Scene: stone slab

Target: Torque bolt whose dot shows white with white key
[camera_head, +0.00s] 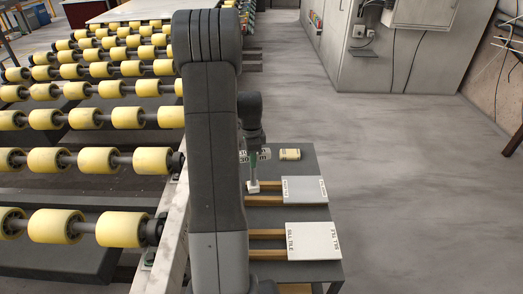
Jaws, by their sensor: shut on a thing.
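My gripper (254,162) points down over the far left part of the dark grey table (300,165), partly hidden behind my arm. It is shut on a slim pale piece (253,174), which looks like the white key. The piece reaches down to a small white block-like end at the left end of a wooden strip. I cannot tell whether it touches anything there. No bolt and no coloured dot can be made out; my arm hides the table's left side.
A light grey tile (305,190) and a white lettered tile (313,241) lie across wooden strips (265,234). A small cream block (289,154) sits at the back. A conveyor with yellow rollers (125,230) fills the left. The floor at right is clear.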

